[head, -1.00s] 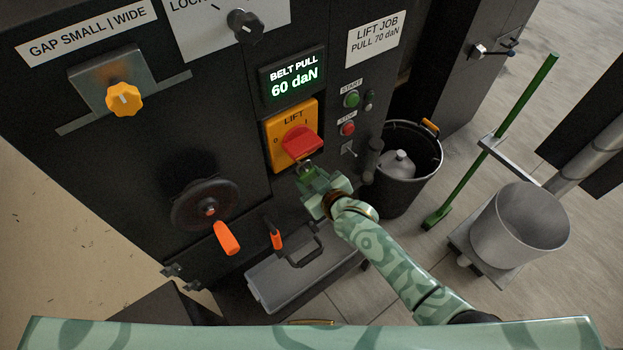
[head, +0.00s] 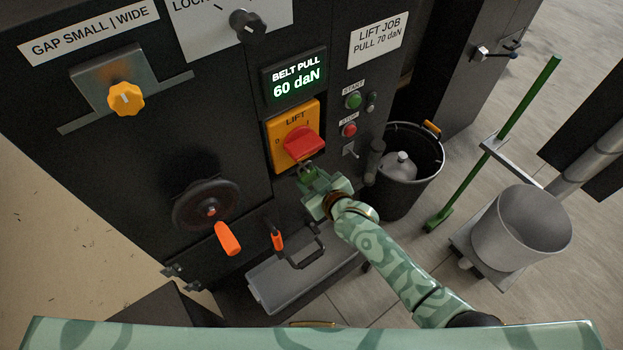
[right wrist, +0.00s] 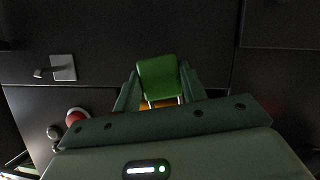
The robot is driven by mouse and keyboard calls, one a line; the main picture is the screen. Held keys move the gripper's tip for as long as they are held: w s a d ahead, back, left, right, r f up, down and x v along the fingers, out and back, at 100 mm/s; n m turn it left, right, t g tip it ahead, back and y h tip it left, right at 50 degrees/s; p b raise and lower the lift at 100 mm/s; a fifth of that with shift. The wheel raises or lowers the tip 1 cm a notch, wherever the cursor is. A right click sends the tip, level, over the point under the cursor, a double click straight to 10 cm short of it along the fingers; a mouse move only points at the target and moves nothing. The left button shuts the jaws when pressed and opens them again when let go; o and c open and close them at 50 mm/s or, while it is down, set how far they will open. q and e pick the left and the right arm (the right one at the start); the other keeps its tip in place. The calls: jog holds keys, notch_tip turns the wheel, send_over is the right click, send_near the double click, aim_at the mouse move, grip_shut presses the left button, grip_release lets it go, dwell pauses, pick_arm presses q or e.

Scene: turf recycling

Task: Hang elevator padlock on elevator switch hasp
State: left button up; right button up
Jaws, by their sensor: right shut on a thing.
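The yellow elevator switch plate (head: 275,138), marked LIFT, is on the dark panel with a red rotary handle (head: 303,143). My right gripper (head: 308,170) is just below the plate's lower edge, shut on the green padlock (right wrist: 157,77). In the right wrist view, the padlock body is between the fingers and part of its metal shackle shows towards the yellow plate (right wrist: 152,107). The hasp is hidden, so I cannot tell whether the shackle touches it. My left gripper is not in view.
Right of the switch are the green start button (head: 353,101), the red stop button (head: 349,130) and a small toggle (head: 350,151). A black bin (head: 412,185) stands to the right.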

jog(key=shift+f, duration=0.15)
jog(key=o, duration=1.1)
